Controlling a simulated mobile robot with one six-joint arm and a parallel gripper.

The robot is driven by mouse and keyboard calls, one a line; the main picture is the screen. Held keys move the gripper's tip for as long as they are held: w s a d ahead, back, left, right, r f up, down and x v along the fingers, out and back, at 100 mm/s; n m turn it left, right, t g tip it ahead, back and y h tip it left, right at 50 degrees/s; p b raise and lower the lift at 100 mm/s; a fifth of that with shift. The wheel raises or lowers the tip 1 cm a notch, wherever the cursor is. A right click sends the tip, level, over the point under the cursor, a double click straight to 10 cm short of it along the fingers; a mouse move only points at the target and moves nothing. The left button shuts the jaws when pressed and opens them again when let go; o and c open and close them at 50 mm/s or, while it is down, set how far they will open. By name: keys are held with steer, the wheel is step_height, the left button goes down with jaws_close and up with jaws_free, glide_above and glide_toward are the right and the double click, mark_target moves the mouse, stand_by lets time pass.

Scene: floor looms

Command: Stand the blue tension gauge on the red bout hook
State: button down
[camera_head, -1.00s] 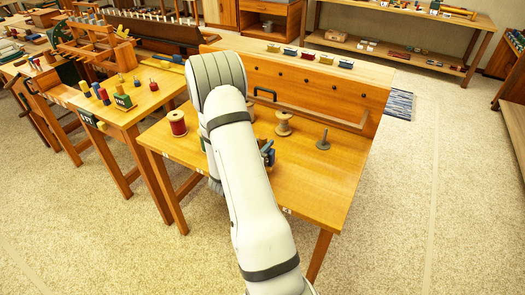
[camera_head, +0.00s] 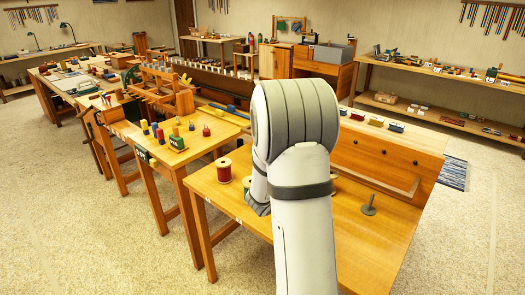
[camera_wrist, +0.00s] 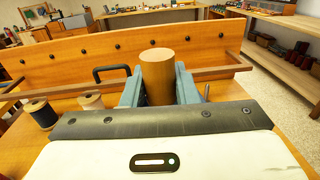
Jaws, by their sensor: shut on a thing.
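My gripper (camera_wrist: 159,84) shows in the wrist view, its blue-grey fingers shut on a brown upright cylinder (camera_wrist: 157,65). No blue shows on the cylinder, so I cannot tell whether it is the tension gauge. In the head view my arm hides the gripper and what it holds. I cannot tell whether the red one is the bout hook.
A side table (camera_head: 166,161) holds several coloured pegs.

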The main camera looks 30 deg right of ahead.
steer(key=shift+r, duration=0.15)
steer(key=w+a+f+n+t+y, duration=0.3)
steer(key=a+t+y, duration=0.1)
steer(key=a, duration=0.6)
steer(key=w+a+f+n+t+y, duration=0.3)
steer(key=a+n+y, duration=0.1)
steer(key=a, duration=0.6)
steer(key=w+a+f+n+t+y, duration=0.2)
steer(key=a+f+n+t+y, duration=0.1)
steer(key=a, duration=0.8)
steer(key=shift+w+f+n+t+y, duration=0.15)
steer(key=shift+w+n+t+y, duration=0.3)
steer(key=shift+t, duration=0.35)
steer(key=shift+s, duration=0.15)
